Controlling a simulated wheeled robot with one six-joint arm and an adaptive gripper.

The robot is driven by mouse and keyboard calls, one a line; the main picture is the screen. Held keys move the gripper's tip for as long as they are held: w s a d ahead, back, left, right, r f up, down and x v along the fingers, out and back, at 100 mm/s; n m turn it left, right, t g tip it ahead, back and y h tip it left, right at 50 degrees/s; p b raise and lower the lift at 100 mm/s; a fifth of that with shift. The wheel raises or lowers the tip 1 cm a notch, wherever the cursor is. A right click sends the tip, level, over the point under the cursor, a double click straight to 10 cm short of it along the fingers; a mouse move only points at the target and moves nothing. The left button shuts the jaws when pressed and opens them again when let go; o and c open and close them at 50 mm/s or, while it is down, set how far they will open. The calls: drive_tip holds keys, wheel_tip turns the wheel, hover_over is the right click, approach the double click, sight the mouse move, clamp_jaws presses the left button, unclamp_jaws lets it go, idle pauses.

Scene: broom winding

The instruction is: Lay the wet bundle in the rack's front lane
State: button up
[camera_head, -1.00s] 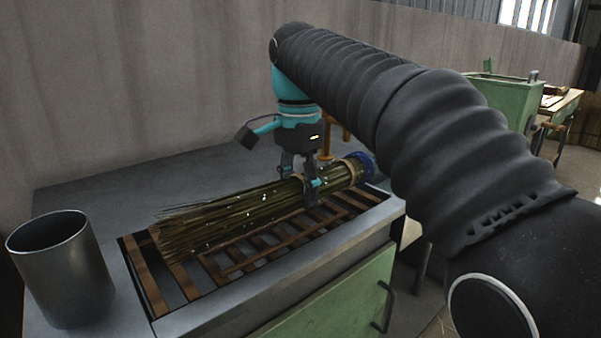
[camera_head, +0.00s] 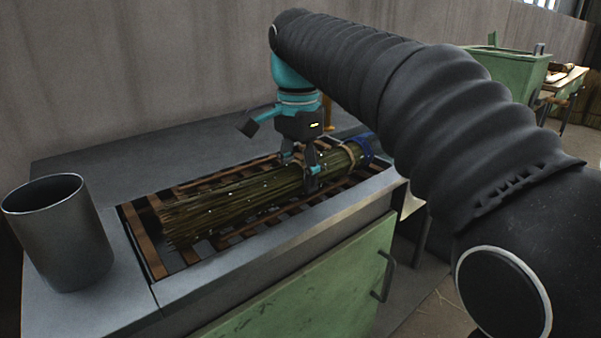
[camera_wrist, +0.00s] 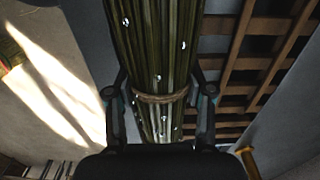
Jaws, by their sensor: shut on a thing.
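The wet bundle (camera_head: 236,204) is a long sheaf of green-brown stalks with white, drop-like specks, tied with twine and banded blue at its right end. My gripper (camera_head: 303,180) is shut on the bundle nearer its tied end. In the wrist view the bundle (camera_wrist: 157,45) runs between the two fingers, with a twine tie close to them. The rack (camera_head: 140,226) is a brown slatted frame set in the grey counter.
A grey metal cylinder (camera_head: 60,236) stands open-topped on the counter left of the rack. The counter's raised front edge (camera_head: 262,250) runs before the rack, above a green door (camera_head: 310,290). A wall rises behind. A green bin (camera_head: 508,72) stands at the back right.

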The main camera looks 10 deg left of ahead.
drive_tip(key=o, duration=1.3)
drive_tip(key=shift+r, duration=3.75)
